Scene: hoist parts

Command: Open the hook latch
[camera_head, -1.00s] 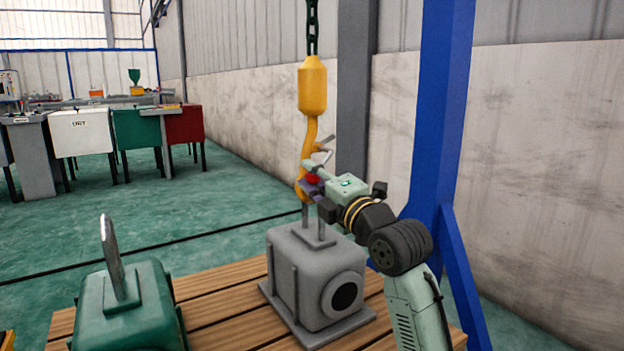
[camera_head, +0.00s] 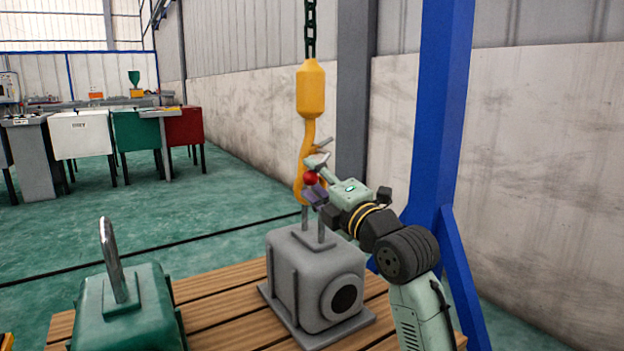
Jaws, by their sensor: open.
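The yellow hook (camera_head: 309,137) hangs upright from a dark chain, above the grey motor block (camera_head: 310,275). Its grey latch (camera_head: 322,144) shows as a short bar sticking out to the right of the hook's throat. A red ball (camera_head: 310,178) sits low at the hook, close by my fingers. My gripper (camera_head: 312,176) is open, just right of the hook, with its fingers pointing left at the red ball. Whether the fingers touch the ball or the latch I cannot tell. My gripper hides part of the hook's lower curve.
The grey block stands on a slatted wooden pallet (camera_head: 225,297), its metal lifting loop just below the hook. A green block (camera_head: 125,305) with a metal loop is at the front left. A blue post (camera_head: 437,120) rises close to my arm on the right.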

